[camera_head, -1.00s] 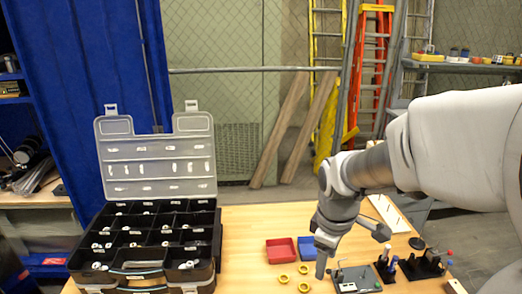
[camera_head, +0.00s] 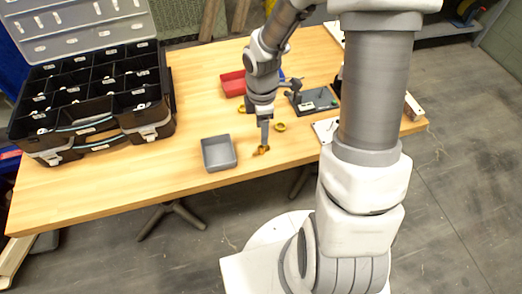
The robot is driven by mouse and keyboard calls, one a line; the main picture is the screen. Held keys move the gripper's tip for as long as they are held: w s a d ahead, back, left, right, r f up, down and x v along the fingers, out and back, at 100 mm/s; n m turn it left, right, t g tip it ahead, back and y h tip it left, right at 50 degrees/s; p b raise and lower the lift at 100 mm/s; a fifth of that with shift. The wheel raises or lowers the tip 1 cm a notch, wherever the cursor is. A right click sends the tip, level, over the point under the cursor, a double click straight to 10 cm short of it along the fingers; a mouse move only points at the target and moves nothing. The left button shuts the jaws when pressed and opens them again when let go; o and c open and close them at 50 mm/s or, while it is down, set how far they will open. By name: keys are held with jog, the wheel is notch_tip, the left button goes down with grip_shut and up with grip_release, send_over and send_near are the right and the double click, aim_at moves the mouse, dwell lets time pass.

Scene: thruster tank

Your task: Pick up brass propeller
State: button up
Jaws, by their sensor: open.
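A small brass-coloured piece, seemingly the brass propeller (camera_head: 262,150), lies on the wooden table near its front edge. My gripper (camera_head: 264,143) points down just above it, with the fingertips over or beside it. The gripper is open, but its fingers show edge-on, so I cannot tell whether they straddle or touch the piece. Part of the piece is hidden by the fingers. Another brass-coloured piece (camera_head: 280,126) lies a little behind and to the right.
A grey tray (camera_head: 219,168) stands close to the left of my gripper. A red bin (camera_head: 231,87) lies behind it. A dark fixture plate (camera_head: 314,102) is at the right. A large open organizer case (camera_head: 150,118) fills the left. Bare table (camera_head: 110,190) lies in front of the case.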

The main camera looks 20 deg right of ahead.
aim_at(261, 149)
jog(key=shift+a+f+b, duration=0.1)
jog(key=shift+f+b, duration=0.85)
jog(key=shift+f, duration=2.65)
grip_shut()
